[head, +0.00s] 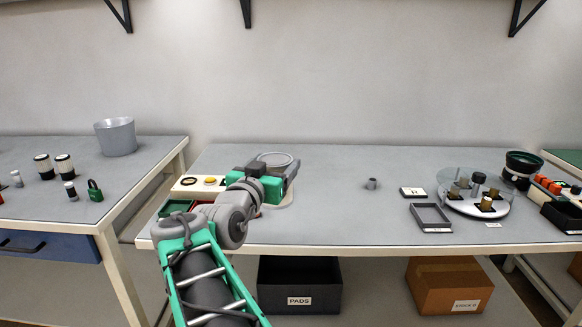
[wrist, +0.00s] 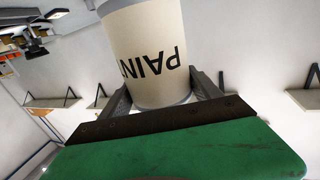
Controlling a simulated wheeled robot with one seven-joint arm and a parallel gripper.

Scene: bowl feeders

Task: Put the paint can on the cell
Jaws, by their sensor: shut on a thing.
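The paint can is cream with a grey rim and dark lettering. It fills the upper middle of the wrist view (wrist: 148,55), between the two grey fingers. In the head view its round grey top (head: 275,158) shows above my gripper (head: 274,172), which is shut on it over the back left of the middle table. A cream rounded edge (head: 287,202) shows just below the gripper; I cannot tell whether it is the can or a thing under it. The gripper and arm hide what lies beneath. I cannot pick out the cell for certain.
A pale box with buttons (head: 198,184) lies left of the gripper. The middle table (head: 335,222) has clear room between gripper and tray.

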